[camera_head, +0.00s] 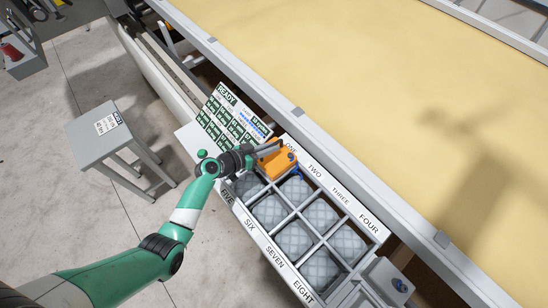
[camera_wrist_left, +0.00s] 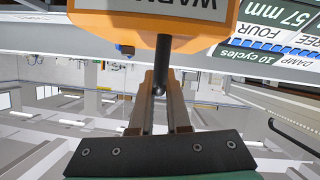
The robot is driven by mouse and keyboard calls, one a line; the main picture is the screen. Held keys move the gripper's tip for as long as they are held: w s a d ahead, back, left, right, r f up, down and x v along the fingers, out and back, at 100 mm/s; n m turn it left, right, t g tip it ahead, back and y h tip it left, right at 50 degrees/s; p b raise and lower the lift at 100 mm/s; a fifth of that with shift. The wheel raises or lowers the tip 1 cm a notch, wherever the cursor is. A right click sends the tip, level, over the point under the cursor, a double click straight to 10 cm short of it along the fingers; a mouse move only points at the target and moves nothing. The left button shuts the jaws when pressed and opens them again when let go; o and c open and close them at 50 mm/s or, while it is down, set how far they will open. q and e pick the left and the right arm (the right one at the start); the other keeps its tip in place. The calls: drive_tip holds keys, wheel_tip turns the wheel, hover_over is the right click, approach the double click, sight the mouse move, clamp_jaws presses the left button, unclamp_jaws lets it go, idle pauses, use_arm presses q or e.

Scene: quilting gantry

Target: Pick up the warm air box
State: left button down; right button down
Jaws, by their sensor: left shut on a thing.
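The warm air box (camera_head: 277,162) is an orange box at the far left corner of the compartment tray, over the compartment labelled ONE. In the left wrist view the box (camera_wrist_left: 135,22) fills the top and shows a partly cut-off label. My left gripper (camera_head: 262,152) reaches it from the left. In the left wrist view the gripper's fingers (camera_wrist_left: 160,88) are closed around a dark rod-like handle that runs up to the box. I cannot tell whether the box touches the tray. My right gripper is not in view.
The numbered tray (camera_head: 283,269) holds several grey quilted pads (camera_head: 295,238). A green and white READY board (camera_head: 222,118) stands behind the gripper. A wide yellow quilting surface (camera_head: 370,70) lies beyond a white rail. A grey stool (camera_head: 96,128) stands left, with open floor around it.

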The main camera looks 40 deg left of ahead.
use_arm(q)
drive_tip(key=shift+r, duration=0.15)
wheel_tip(320, 180, up, 3)
drive_tip(key=shift+r+p, duration=0.15)
drive_tip(key=shift+p, duration=0.4)
drive_tip(key=s+d+r+p, duration=0.4)
drive_tip(key=s+d+r, duration=0.5)
drive_tip(key=d, duration=0.1)
drive_tip(key=shift+s+r, duration=0.3)
drive_tip(key=shift+s, duration=0.1)
